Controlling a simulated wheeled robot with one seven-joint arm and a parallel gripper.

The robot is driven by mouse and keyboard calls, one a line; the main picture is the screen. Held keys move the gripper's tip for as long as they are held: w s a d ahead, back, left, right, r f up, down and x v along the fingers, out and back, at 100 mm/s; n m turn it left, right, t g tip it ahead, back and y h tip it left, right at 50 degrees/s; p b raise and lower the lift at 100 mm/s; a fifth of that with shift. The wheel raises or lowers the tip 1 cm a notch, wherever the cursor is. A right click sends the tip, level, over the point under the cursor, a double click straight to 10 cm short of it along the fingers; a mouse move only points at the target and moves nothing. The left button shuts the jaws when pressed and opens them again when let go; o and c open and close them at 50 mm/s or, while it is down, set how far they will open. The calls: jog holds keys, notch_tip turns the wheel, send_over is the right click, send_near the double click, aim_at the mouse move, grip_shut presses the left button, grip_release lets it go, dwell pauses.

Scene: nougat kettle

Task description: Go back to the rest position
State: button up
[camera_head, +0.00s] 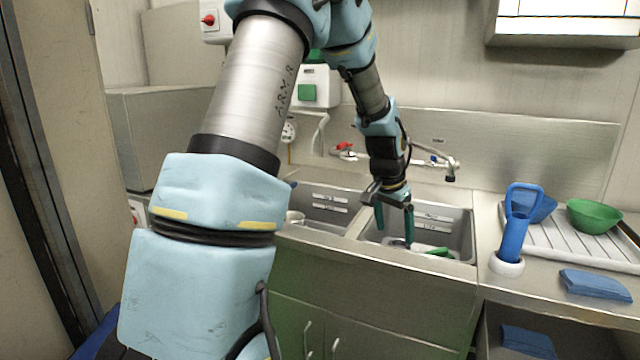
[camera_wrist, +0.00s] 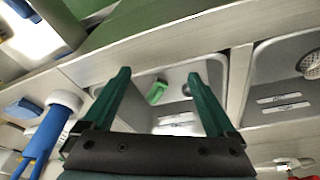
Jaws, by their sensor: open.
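My gripper (camera_head: 395,222) hangs from my arm over the right sink basin (camera_head: 462,222), its green fingers pointing down. In the wrist view my gripper (camera_wrist: 158,88) is open, with two green fingers apart and nothing between them that it holds. A green object (camera_head: 438,252) lies in the right basin; it also shows beyond the fingers in the wrist view (camera_wrist: 156,92), apart from them. My arm covers part of the left side of the head view.
A blue-handled tool stands in a white holder (camera_head: 507,264) on the right counter. A folded blue cloth (camera_head: 596,285) lies in front. The tap (camera_head: 450,170) rises behind the basins.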

jog(key=s+a+f+n+b, duration=0.1)
jog(key=s+a+n, duration=0.2)
jog(key=s+a, duration=0.2)
jog(key=s+a+f+n+y+b, duration=0.1)
jog(key=s+a+f+n+b, duration=0.1)
jog(key=s+a, duration=0.4)
jog(key=s+a+f+n+y+b, duration=0.1)
jog(key=s+a, duration=0.4)
jog(key=a, duration=0.8)
jog(key=n+b, duration=0.1)
jog(key=n, duration=0.1)
jog(key=shift+s+f+n, duration=0.2)
jog(key=shift+n, duration=0.2)
jog(key=shift+a, duration=0.1)
jog(key=shift+c, duration=0.4)
